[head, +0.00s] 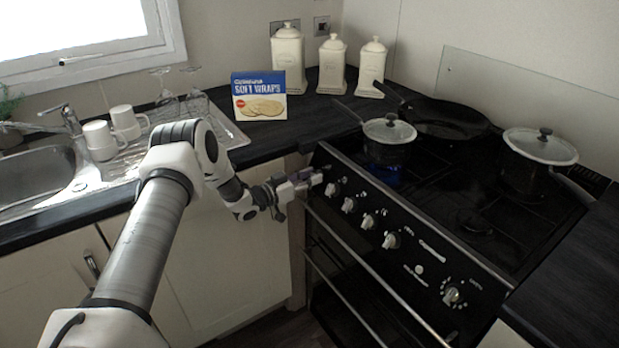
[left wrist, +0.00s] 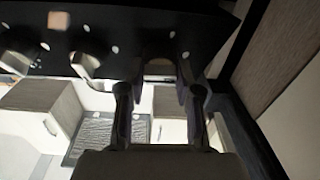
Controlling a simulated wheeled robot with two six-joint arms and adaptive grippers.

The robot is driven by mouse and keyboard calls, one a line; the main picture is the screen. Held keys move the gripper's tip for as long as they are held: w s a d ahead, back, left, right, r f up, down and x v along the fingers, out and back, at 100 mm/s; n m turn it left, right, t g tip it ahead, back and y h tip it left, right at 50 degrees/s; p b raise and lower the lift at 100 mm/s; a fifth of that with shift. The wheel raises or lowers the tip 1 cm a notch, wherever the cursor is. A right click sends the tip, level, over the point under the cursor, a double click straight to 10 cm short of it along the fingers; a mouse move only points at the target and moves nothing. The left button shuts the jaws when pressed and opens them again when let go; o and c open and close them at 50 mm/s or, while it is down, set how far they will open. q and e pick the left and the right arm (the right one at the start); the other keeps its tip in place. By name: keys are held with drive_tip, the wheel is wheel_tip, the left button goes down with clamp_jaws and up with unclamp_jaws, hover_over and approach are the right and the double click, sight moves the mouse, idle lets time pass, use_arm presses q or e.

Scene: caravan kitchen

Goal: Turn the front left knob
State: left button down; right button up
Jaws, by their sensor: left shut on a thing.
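The black stove's control panel (head: 420,262) carries a row of pale knobs along its front. My left gripper (head: 314,180) reaches the left end of this row. In the left wrist view its two fingers (left wrist: 159,88) are closed around the end knob (left wrist: 160,68), which is in shadow and partly hidden by them. In the head view the gripper covers that knob. The neighbouring knob (head: 332,189) is just to the right of the fingers and free. My right gripper is not in view.
A small lidded pot (head: 388,148) stands on the stove's left side, with a blue glow (head: 384,175) below it. A frying pan (head: 445,120) and a larger lidded pot (head: 535,160) stand farther right.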

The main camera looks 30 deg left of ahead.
use_arm(q)
drive_tip(key=n+y, duration=0.2)
drive_tip(key=n, duration=0.3)
drive_tip(key=n+g+y+b, duration=0.1)
drive_tip(key=n+y, duration=0.1)
drive_tip(key=n, duration=0.4)
drive_tip(key=n+g+y+b, duration=0.1)
drive_tip(key=n+y, duration=0.2)
drive_tip(key=n, duration=0.2)
drive_tip(key=shift+d+r+n, duration=0.2)
drive_tip(key=shift+r+n, duration=0.05)
drive_tip(key=shift+n, duration=0.15)
drive_tip(key=c, duration=0.8)
unclamp_jaws()
drive_tip(key=v, duration=1.2)
